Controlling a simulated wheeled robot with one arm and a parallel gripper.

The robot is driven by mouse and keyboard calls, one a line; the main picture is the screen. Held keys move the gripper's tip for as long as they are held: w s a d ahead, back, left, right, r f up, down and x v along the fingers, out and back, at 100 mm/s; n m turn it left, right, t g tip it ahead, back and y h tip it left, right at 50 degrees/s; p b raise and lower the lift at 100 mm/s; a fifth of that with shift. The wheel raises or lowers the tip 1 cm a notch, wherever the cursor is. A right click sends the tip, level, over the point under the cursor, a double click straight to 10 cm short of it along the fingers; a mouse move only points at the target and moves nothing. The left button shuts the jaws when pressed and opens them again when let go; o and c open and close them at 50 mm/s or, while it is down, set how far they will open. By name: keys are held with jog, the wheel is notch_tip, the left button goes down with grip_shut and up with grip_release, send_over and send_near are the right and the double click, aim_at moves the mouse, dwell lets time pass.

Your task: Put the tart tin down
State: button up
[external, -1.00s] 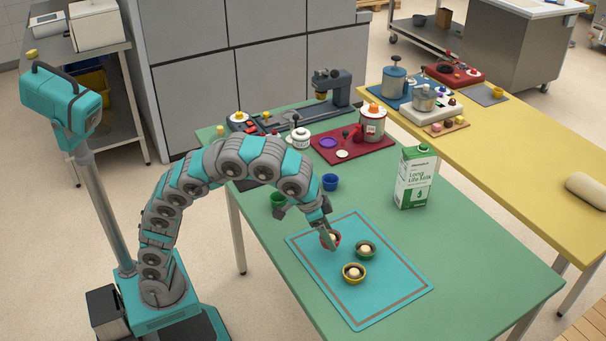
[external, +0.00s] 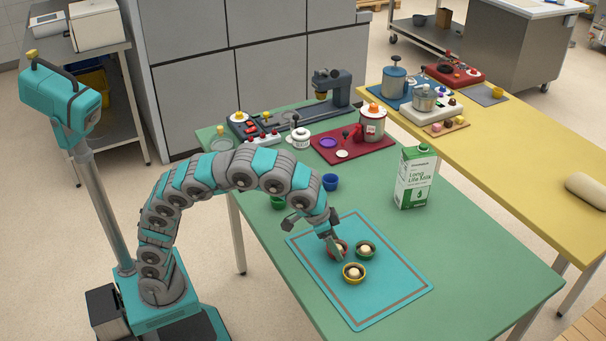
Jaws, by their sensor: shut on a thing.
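My gripper (external: 334,248) is over the blue mat (external: 385,303) on the green table. It is shut on a red tart tin (external: 342,245) with a pale filling, partly hidden by the fingers. The red tin is at or just above the mat; I cannot tell whether it touches.
Behind the mat are a blue cup (external: 330,182) and a green cup (external: 278,202), partly hidden by my arm. A milk carton (external: 414,178) stands to the right. Machines and a red tray (external: 325,152) fill the table's far end. The mat's front half is clear.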

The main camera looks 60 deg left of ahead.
jog(key=o, duration=1.4)
jog(key=shift+f, duration=0.1)
jog(key=shift+c, duration=0.2)
jog(key=v, duration=0.7)
jog(key=shift+r, duration=0.35)
